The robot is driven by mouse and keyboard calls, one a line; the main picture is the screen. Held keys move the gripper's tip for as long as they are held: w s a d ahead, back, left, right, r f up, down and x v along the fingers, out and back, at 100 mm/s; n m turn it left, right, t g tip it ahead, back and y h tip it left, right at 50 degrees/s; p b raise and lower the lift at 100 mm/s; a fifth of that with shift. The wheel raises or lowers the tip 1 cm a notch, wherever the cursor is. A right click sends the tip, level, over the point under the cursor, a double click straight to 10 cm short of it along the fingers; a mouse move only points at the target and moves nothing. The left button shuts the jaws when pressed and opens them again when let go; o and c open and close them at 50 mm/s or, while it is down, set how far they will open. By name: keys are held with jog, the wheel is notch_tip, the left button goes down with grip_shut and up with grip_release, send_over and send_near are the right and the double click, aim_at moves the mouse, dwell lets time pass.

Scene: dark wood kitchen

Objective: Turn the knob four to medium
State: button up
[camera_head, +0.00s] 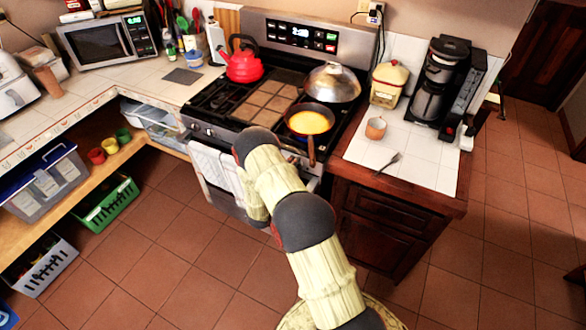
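The stove (262,108) stands against the back wall with its front panel facing me. Small dark knobs (209,131) show at the left end of that panel. The middle of the panel is covered by my arm, and the right end is too small and dark to make out single knobs. I cannot tell which knob is number four or how it is set. My arm reaches up from the bottom right to the stove front. My gripper is hidden behind the arm's far end, so its fingers and any contact with a knob do not show.
A pan with yellow contents (309,123) sits at the front right burner, its handle over the front edge. A domed lid (332,83) and red kettle (242,64) stand behind. A towel (213,168) hangs on the oven door. The right counter holds a cup (376,128) and fork (388,163).

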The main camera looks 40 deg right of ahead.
dwell(0.3)
jog(key=shift+v, duration=6.05)
